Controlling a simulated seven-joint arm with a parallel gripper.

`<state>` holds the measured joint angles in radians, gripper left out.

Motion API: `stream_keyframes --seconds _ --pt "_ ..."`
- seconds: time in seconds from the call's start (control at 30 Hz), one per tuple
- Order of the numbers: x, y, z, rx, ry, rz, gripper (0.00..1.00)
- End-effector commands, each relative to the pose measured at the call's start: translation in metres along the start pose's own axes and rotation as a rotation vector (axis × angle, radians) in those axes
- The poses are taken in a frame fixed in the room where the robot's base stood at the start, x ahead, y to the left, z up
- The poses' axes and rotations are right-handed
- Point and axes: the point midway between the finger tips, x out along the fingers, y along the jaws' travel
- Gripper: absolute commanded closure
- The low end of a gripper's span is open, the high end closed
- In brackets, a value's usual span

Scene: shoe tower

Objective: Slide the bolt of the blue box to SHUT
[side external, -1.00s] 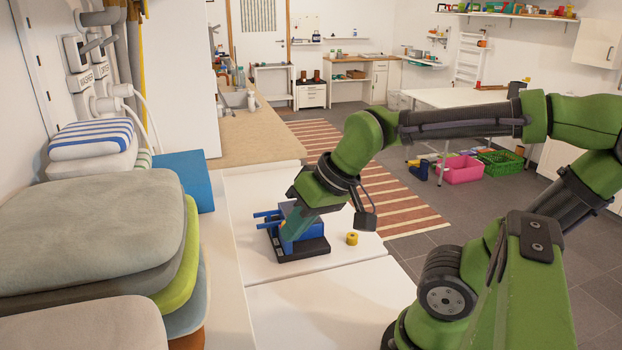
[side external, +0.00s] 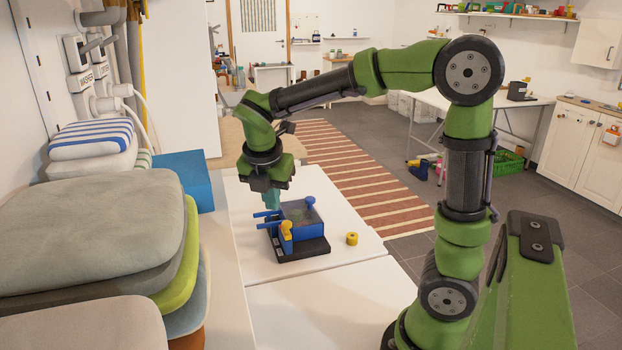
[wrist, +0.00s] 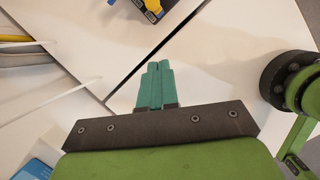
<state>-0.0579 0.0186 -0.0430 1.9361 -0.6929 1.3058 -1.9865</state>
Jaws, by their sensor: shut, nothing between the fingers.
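The blue box (side external: 301,219) sits on a black base (side external: 303,249) on the white table, with a blue knob on its top. Two blue bars (side external: 266,219) stick out to its left, and a yellow part (side external: 286,228) stands on its near left side. Which part is the bolt, and where it stands, I cannot tell. A small piece of the box's assembly (wrist: 150,8) shows at the top of the wrist view. My gripper (side external: 272,205) has teal fingers that also show in the wrist view (wrist: 158,66). It is shut and empty, above and behind the box, apparently not touching it.
A yellow ring-shaped piece (side external: 351,238) lies on the table right of the base. A pile of folded cushions (side external: 90,230) and a blue block (side external: 186,178) stand on the left. The front of the table (side external: 325,295) is clear.

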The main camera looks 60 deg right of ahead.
Motion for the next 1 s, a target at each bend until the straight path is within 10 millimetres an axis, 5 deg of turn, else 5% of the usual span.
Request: stream_keyframes --seconds 0.63,1.0 --pt "0.006 -0.002 0.0 -0.115 0.0 -0.011 1.0" --pt "0.076 -0.004 0.0 -0.114 0.002 -0.015 1.0"
